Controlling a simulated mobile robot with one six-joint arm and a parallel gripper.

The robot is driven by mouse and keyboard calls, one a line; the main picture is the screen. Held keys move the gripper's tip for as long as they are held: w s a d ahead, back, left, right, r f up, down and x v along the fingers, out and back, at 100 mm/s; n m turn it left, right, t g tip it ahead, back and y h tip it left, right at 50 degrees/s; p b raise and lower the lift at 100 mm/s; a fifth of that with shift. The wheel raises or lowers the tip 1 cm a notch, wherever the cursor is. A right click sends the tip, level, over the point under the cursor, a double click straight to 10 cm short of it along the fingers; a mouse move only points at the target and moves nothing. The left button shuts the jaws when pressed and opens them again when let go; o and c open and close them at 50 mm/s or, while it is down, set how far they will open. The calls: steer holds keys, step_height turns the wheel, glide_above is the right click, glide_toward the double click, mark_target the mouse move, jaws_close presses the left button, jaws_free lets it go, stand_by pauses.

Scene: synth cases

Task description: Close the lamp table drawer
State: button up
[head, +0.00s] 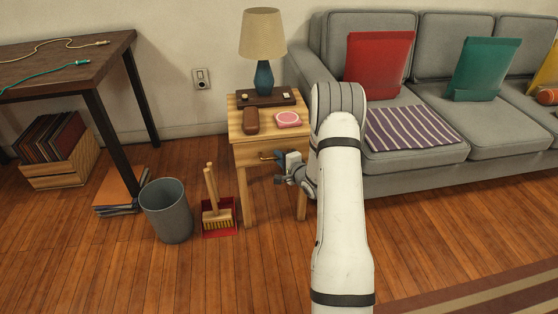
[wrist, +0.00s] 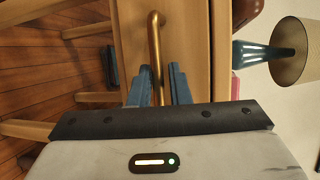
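The wooden lamp table (head: 245,152) stands between the bin and the sofa. Its drawer front (wrist: 188,40) carries a brass bar handle (wrist: 154,45), whose end also shows in the head view (head: 266,157). My gripper (head: 281,168) is at the drawer front, partly hidden by my arm. In the wrist view my gripper (wrist: 158,68) has its two blue-grey fingers apart, one on each side of the handle, with narrow gaps visible. My arm hides the right part of the drawer front, and how far the drawer stands out is hard to tell.
On the table top are a lamp (head: 264,77), a dark tray (head: 276,98), a brown case (head: 251,121) and a pink round item (head: 288,120). A grey bin (head: 167,212) and a dustpan with brush (head: 219,217) stand left. The sofa (head: 410,161) is right.

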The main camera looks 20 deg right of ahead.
steer(key=o, duration=0.3)
steer(key=shift+a, duration=0.1)
steer(key=shift+s, duration=0.1)
steer(key=p+v, duration=0.2)
steer(key=v, duration=0.5)
steer(key=shift+s+r+p, duration=0.1)
steer(key=shift+s+p, duration=0.2)
steer(key=shift+s, duration=0.05)
